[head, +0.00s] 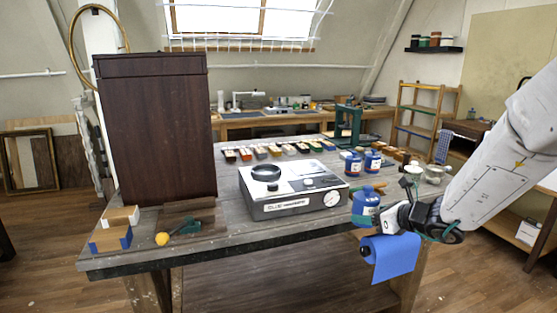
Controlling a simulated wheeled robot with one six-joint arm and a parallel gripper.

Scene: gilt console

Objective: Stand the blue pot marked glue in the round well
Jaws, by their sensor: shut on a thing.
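A blue pot (365,203) with a pale label is in my gripper (379,214) at the right front of the bench. The gripper is shut on it, and the pot looks roughly upright. Its label is too small to read. The round well (266,173) is a dark ring on top of a white warmer box (300,203) with a dial, to the left of the pot. Two similar blue pots with labels stand farther back, one on the left (353,164) and one on the right (372,161).
A tall dark wooden cabinet (158,130) stands at the bench's left. A blue roll (392,256) hangs at the front edge below my gripper. A row of small coloured blocks (276,151) lies behind the warmer. A yellow-ended green tool (180,232) lies at the front left.

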